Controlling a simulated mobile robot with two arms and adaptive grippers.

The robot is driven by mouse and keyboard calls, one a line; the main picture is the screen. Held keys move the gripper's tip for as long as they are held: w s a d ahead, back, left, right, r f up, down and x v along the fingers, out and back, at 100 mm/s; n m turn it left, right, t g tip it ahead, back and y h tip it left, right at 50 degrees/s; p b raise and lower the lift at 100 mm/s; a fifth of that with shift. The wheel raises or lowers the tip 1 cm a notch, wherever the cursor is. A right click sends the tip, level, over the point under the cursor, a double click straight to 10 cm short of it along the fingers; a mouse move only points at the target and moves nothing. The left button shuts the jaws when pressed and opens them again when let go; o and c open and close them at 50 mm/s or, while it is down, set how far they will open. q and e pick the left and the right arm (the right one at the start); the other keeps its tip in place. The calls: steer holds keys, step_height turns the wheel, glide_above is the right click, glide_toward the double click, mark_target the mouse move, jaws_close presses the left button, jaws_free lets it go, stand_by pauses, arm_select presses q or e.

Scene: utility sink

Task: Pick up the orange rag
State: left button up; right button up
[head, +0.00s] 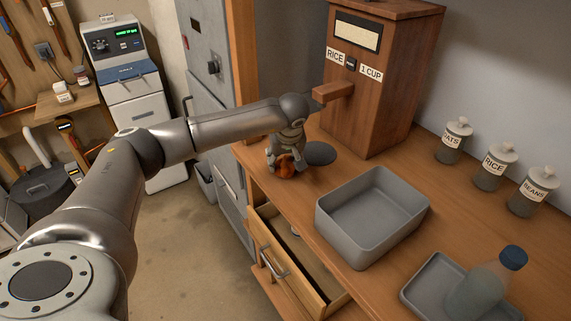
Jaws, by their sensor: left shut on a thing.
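I cannot tell whether the rag still touches the counter. My right gripper does not show.
A dark round disc (320,153) lies just right of the rag, below the rice dispenser's spout (333,92). A grey basin (335,222) stands on the counter to the right. An open drawer (322,283) juts out below. A tray (420,291) holds a bottle (485,285).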

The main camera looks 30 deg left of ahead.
arm_select(q)
steer(key=shift+r, duration=0.1)
steer(key=shift+r+b, duration=0.5)
steer(key=shift+r, duration=0.1)
steer(key=s+d+r+b, duration=0.2)
steer(key=s+r+b, duration=0.2)
steer(key=s+r, duration=0.7)
steer(key=s, duration=0.3)
steer(key=shift+r, duration=0.35)
